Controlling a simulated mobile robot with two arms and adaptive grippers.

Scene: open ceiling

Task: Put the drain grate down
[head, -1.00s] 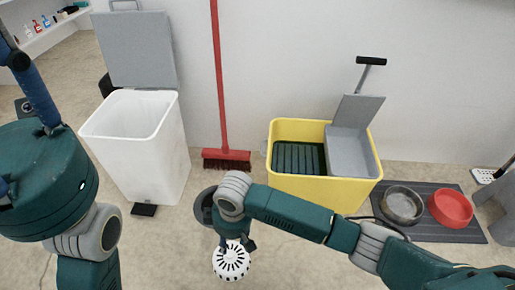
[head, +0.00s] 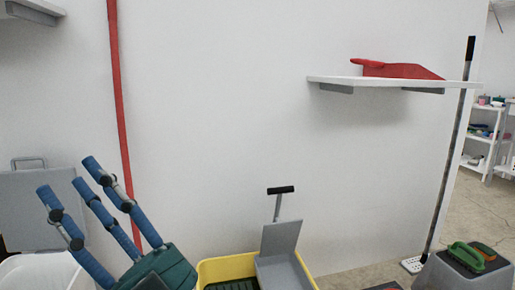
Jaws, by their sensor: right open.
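My right gripper (head: 70,178) is at the lower left of the head view, raised in front of the wall. Its blue fingers point up and are spread open with nothing between them. The drain grate is not in view now; the floor where it was is below the picture. My left gripper is not in view.
A yellow bucket (head: 212,270) with a grey wringer (head: 282,240) stands at bottom centre. A white bin (head: 35,272) with a raised grey lid (head: 30,215) is at left, near a red broom handle (head: 119,110). A wall shelf (head: 335,83) holds a red dustpan (head: 400,71).

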